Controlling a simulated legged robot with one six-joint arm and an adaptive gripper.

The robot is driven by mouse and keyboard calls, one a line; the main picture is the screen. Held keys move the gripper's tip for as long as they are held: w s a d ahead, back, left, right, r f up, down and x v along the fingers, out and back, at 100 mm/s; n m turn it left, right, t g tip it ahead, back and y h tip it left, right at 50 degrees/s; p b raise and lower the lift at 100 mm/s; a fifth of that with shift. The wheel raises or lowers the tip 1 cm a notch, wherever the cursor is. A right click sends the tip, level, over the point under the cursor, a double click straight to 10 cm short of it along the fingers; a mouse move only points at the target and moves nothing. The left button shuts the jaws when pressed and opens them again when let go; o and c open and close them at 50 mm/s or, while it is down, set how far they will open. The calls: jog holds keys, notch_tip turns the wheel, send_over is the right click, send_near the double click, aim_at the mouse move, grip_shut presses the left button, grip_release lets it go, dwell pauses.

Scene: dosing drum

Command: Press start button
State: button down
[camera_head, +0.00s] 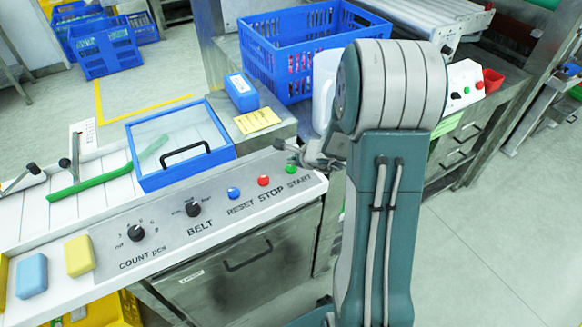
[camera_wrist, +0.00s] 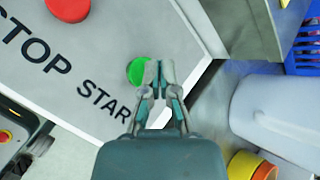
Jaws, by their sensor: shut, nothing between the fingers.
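The green START button (camera_head: 292,169) is at the right end of the panel's button row in the head view. In the wrist view the START button (camera_wrist: 138,71) lies just left of my fingertips, partly covered by them. My gripper (camera_head: 290,148) is shut and empty, held by the START button. In the wrist view my gripper (camera_wrist: 160,72) has its fingertips together over the button's right edge. I cannot tell whether they touch it. The control panel (camera_head: 222,211) is white and grey with printed labels.
Beside START are the red STOP button (camera_head: 263,181) and the blue RESET button (camera_head: 233,193), then the BELT knob (camera_head: 193,209) and COUNT knob (camera_head: 136,232). Behind stand a blue-framed clear lid (camera_head: 180,139), a blue crate (camera_head: 300,50) and a small blue box (camera_head: 241,92).

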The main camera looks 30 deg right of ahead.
jog(key=shift+f, duration=0.2)
jog(key=shift+f, duration=0.15)
dwell(0.3)
